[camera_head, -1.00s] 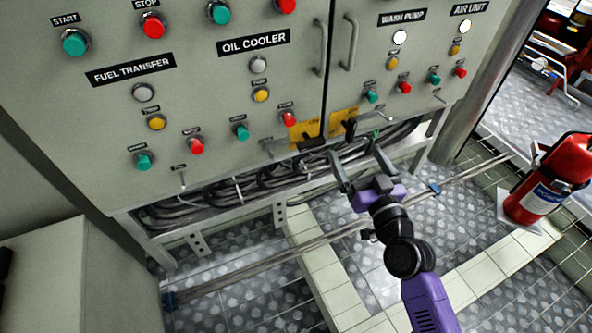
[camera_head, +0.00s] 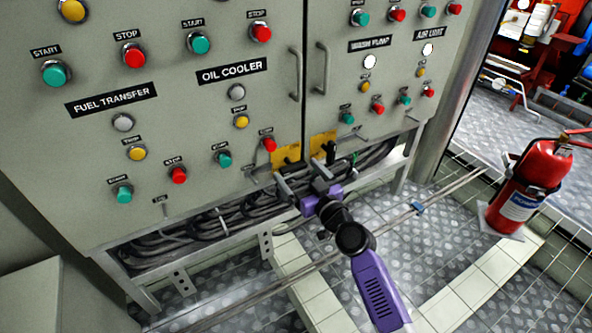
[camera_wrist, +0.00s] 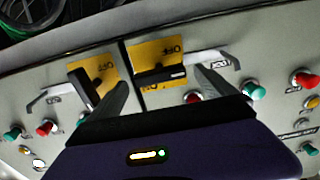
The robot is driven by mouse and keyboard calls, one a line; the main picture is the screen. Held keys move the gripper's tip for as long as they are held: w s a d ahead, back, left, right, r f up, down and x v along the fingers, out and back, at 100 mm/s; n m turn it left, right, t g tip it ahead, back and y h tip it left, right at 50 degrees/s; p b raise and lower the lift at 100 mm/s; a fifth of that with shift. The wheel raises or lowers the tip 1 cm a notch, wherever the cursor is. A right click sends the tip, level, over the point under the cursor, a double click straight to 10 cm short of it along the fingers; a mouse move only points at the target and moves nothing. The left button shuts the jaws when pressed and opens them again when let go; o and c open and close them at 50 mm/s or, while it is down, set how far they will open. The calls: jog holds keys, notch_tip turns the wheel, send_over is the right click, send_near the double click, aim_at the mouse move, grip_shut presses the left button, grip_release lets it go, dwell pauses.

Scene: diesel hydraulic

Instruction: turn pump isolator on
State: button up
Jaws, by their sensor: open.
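Two yellow isolator plates, left (camera_head: 285,153) and right (camera_head: 318,141), sit low on the grey cabinet beside its door seam. Each bears a black handle. The frames do not show which is the pump isolator. In the wrist view, turned upside down, the left plate (camera_wrist: 165,52) shows on the right; its handle (camera_wrist: 158,76) lies across it. The other plate (camera_wrist: 94,73) has a slanted handle (camera_wrist: 83,87). My gripper (camera_head: 299,174) is open in front of the left plate. Its fingers (camera_wrist: 161,77) appear on either side of that plate's handle; contact cannot be told.
Cables (camera_head: 215,220) run in an open tray under the cabinet. Two door handles (camera_head: 308,72) stand out above the plates. Buttons flank the plates. A red fire extinguisher (camera_head: 530,185) stands at the right.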

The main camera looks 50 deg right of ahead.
jog(key=shift+w+d, duration=0.2)
jog(key=shift+w, duration=0.45)
jog(key=c, duration=1.4)
